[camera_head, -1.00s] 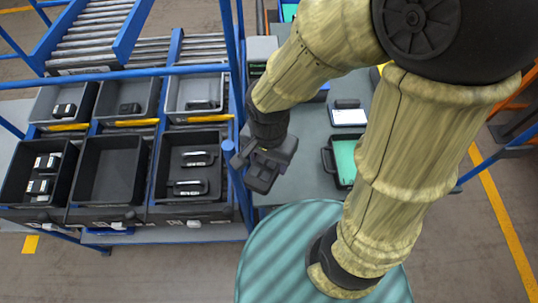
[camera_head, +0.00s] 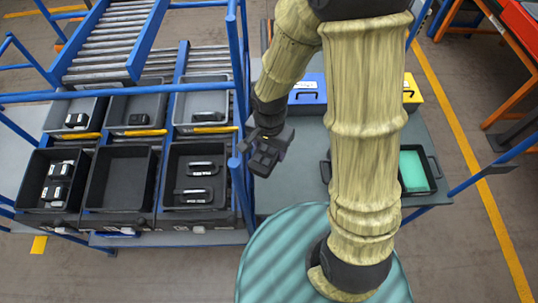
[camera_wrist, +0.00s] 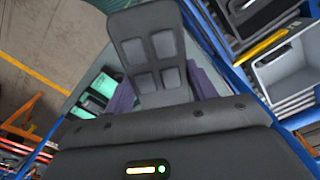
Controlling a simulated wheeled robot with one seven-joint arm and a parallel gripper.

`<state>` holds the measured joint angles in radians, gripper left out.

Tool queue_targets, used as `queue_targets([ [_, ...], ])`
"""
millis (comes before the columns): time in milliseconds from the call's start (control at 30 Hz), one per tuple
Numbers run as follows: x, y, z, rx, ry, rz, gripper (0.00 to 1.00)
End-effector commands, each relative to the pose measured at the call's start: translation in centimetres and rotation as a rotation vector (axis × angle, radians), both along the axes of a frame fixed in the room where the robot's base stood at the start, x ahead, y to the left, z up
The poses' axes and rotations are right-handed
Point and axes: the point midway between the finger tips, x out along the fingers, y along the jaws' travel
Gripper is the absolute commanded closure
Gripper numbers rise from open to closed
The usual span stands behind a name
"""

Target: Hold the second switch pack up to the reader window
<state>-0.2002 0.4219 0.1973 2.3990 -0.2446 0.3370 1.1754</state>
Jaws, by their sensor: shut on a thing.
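My gripper (camera_head: 265,148) is beside the blue rack post, above the left end of the grey table (camera_head: 290,170). It is shut on a dark grey switch pack (camera_wrist: 152,50) with four lighter square pads, held up in front of the wrist camera. Purple parts, likely the fingers, show on both sides of the pack. In the head view the pack is a small dark shape at the gripper. Two other dark packs with pale labels, an upper one (camera_head: 202,166) and a lower one (camera_head: 193,195), lie in the front right bin. I cannot make out the reader window.
The front middle bin (camera_head: 118,180) is empty. The front left bin (camera_head: 33,185) holds several packs. A blue case (camera_head: 307,90), a yellow case (camera_head: 412,92) and a black tray with a teal inside (camera_head: 414,172) are on the table. Blue rack posts stand close to my gripper.

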Motion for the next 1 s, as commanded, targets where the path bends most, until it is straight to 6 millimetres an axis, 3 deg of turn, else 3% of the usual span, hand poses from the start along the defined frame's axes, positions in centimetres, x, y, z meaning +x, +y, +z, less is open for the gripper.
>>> queue_targets([
  [200, 2.6, 0.1, 0.2, 0.001, 0.001, 0.004, 0.70],
  [433, 4.2, 0.1, 0.1, 0.000, 0.000, 0.006, 0.70],
  [800, 4.3, 0.0, 0.0, 0.000, 0.000, 0.006, 0.70],
  [1000, 2.5, 0.1, -0.1, -0.001, 0.001, 0.008, 0.70],
])
